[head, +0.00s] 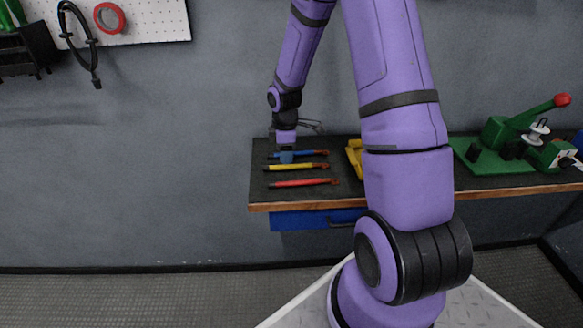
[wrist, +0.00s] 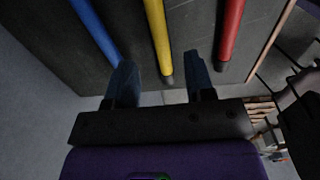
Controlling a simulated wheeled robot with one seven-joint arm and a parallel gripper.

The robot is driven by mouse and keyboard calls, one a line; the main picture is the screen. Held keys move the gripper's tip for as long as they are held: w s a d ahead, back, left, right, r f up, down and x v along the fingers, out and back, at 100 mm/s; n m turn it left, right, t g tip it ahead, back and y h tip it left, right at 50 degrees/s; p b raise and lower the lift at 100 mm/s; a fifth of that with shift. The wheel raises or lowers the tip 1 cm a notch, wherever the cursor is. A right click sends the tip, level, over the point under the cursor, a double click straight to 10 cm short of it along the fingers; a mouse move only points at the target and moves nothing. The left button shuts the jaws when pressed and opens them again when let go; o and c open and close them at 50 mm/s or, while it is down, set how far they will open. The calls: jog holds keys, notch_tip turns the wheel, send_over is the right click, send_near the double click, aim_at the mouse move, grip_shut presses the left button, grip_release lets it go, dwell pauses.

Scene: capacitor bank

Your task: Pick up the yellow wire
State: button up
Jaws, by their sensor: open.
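The yellow wire (head: 292,167) lies on the dark bench top, between the blue wire (head: 300,153) behind it and the red wire (head: 303,183) in front. My gripper (head: 286,157) is above the left ends of the wires. In the wrist view my gripper (wrist: 164,80) is open. The yellow wire's end (wrist: 158,40) shows between the two fingers, with no visible contact. The blue wire (wrist: 95,30) is beyond the left finger and the red wire (wrist: 231,30) beyond the right one. The height of the fingers above the wires is hard to tell.
The bench (head: 259,185) ends just left of the wires. A yellow object (head: 354,155) is partly hidden behind my arm. A green press with a red knob (head: 510,135) stands at the right. A blue drawer (head: 300,221) is under the bench top. A pegboard (head: 150,22) hangs upper left.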

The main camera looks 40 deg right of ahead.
aim_at(296, 167)
notch_tip(296, 167, down, 4)
jog(key=shift+f, duration=0.2)
jog(key=shift+d, duration=0.1)
grip_shut()
jog(key=shift+r, duration=0.15)
